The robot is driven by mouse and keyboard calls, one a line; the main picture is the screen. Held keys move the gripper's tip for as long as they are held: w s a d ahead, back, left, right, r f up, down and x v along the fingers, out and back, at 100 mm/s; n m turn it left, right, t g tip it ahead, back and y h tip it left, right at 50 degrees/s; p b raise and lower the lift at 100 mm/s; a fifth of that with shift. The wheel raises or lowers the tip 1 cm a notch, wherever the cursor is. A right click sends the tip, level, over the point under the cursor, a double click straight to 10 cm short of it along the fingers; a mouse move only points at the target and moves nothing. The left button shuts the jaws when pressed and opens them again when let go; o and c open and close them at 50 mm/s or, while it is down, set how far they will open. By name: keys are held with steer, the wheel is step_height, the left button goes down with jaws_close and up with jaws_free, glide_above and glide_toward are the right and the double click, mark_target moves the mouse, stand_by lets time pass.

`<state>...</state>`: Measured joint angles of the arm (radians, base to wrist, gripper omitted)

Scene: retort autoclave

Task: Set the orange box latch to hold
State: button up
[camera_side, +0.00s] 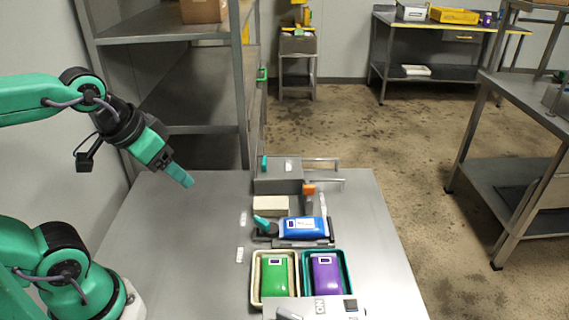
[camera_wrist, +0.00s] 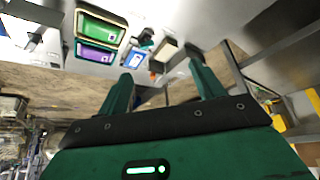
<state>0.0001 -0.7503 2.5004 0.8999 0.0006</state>
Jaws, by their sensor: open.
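A small orange latch piece (camera_side: 309,188) sits at the front right corner of a grey box (camera_side: 278,184) at the back of the steel table. In the wrist view a small orange spot (camera_wrist: 153,76) shows between my fingers, far off. Whether the latch stands at hold cannot be read. My gripper (camera_side: 187,181) hangs above the left part of the table, left of the grey box and apart from it. In the wrist view its two green fingers (camera_wrist: 161,66) are spread, with nothing held between them.
A blue pouch (camera_side: 303,228) lies on a dark tray, beside a teal lever (camera_side: 264,225). A green pouch (camera_side: 275,277) and a purple pouch (camera_side: 327,274) lie in trays in front. A beige block (camera_side: 270,206) stands before the grey box. The table's left side is clear.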

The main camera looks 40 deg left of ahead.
stand_by(0.4)
steer(key=shift+w+r, duration=0.1)
steer(key=shift+w, duration=0.05)
steer(key=c, duration=0.7)
steer(key=w+d+r+m+g, duration=0.1)
steer(key=w+r+m+g, duration=0.15)
steer(key=w, duration=0.75)
steer(key=w+d+f+m+g, duration=0.1)
steer(key=w+d+f+m, duration=0.1)
steer(key=w+f, duration=0.2)
steer(key=w+d+f+m+g, duration=0.1)
steer(key=w+f, duration=0.3)
steer(key=w, duration=0.5)
steer(key=w+d+f+m+g, duration=0.1)
steer(key=w+d+f+m, duration=0.2)
steer(key=w, duration=0.4)
steer(key=shift+w+d+f, duration=0.1)
steer(key=shift+w+f, duration=0.25)
steer(key=shift+f, duration=0.3)
steer(key=shift+w+d+f+m, duration=0.15)
steer(key=shift+w+f+m, duration=0.15)
steer(key=shift+f, duration=0.15)
